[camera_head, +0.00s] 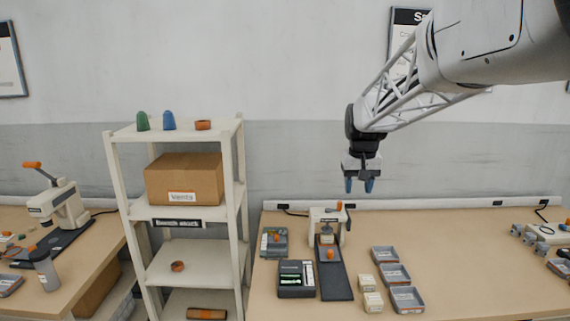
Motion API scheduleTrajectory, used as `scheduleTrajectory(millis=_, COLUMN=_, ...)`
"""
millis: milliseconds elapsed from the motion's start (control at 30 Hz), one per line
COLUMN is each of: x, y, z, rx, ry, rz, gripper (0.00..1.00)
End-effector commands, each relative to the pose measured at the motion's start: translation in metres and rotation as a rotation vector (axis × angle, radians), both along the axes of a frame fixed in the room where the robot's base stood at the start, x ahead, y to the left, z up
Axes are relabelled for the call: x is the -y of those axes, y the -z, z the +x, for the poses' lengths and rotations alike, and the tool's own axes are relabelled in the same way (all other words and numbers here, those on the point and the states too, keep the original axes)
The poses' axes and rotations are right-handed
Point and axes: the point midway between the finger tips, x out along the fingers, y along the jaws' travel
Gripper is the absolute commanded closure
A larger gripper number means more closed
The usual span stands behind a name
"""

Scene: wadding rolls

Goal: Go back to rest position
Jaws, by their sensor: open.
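My gripper (359,186) hangs from the white arm at the upper right, pointing down with its two blue fingertips apart. It is empty and in the air in front of the wall, above the back part of the right bench (470,265). It appears clear of the small white press (326,215), which stands below and to the left of it. Nothing is between the fingers.
A white shelf (240,220) holds a cardboard box (184,179) and coloured pieces. On the bench are a black device (296,279), grey trays (406,299), and small pale boxes (373,301). A left table (90,270) carries another press (58,205). The bench's right-middle is clear.

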Motion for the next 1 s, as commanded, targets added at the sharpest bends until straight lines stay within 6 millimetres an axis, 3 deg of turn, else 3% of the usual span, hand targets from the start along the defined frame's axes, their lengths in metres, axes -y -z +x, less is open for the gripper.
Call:
scheduleTrajectory(millis=467, x=-0.005, y=-0.010, z=-0.129, rx=0.042, ry=0.004, rz=-0.001, gripper=0.53)
scheduleTrajectory(millis=1000, x=-0.010, y=0.013, z=-0.271, rx=0.085, ry=0.008, rz=-0.002, gripper=0.53)
